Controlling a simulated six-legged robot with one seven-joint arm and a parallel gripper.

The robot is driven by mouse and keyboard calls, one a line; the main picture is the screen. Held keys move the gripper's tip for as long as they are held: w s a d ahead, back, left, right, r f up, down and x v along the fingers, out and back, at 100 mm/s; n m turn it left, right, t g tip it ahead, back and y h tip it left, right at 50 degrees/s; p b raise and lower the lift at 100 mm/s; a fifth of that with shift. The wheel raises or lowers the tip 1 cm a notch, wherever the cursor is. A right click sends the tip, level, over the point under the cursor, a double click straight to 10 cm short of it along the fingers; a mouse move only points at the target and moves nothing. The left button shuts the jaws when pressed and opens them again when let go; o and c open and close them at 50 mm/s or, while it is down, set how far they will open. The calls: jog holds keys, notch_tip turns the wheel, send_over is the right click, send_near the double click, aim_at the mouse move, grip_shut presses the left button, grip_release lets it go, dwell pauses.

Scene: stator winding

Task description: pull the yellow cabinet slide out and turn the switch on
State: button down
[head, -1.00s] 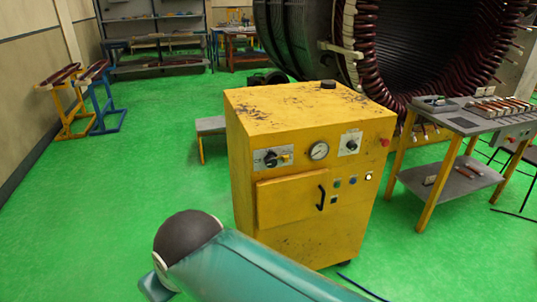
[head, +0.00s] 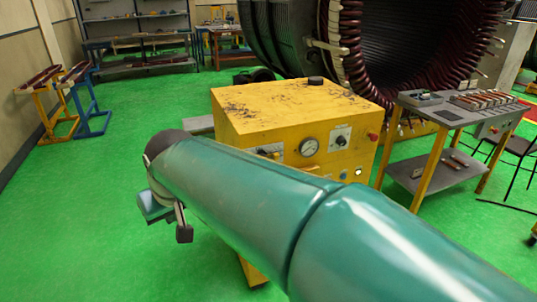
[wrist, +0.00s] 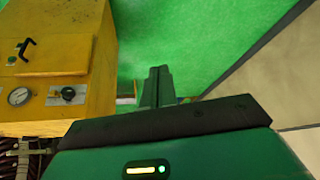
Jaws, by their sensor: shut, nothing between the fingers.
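The worn yellow cabinet (head: 235,115) stands upright in the head view. My arm hides most of its front, including the slide's handle. A rotary switch (head: 341,140) shows right of the gauge, and the left switch is partly covered. In the wrist view the cabinet (wrist: 105,50) is upside down at the left. There I see the slide's front (wrist: 55,55), its black handle (wrist: 25,48) and a black switch (wrist: 68,94). How far the slide is out I cannot tell. My gripper (wrist: 160,72) is shut and empty, beside the cabinet, pointing over green floor.
A grey-topped work table (head: 445,110) stands right of the cabinet, and the large stator (head: 355,60) is behind it. Yellow and blue stands (head: 92,110) are at the left wall. Green floor between them is clear.

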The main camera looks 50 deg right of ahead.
jog(key=w+d+m+g+h, duration=0.1)
jog(key=w+d, duration=0.4)
jog(key=d, duration=0.4)
jog(key=w+d+m+h, duration=0.15)
jog(key=w+d, duration=0.25)
jog(key=d, duration=0.5)
jog(key=m+g+h, duration=0.3)
jog(key=h, duration=0.1)
send_near(273, 156)
jog(key=w+v, duration=0.1)
jog(key=v, duration=0.4)
jog(key=shift+s+a+f+n, duration=0.1)
jog(key=shift+s+f+n, duration=0.2)
jog(key=shift+s, duration=0.1)
jog(key=shift+f, duration=0.1)
jog(key=x, duration=1)
jog(key=shift+s+a, duration=0.1)
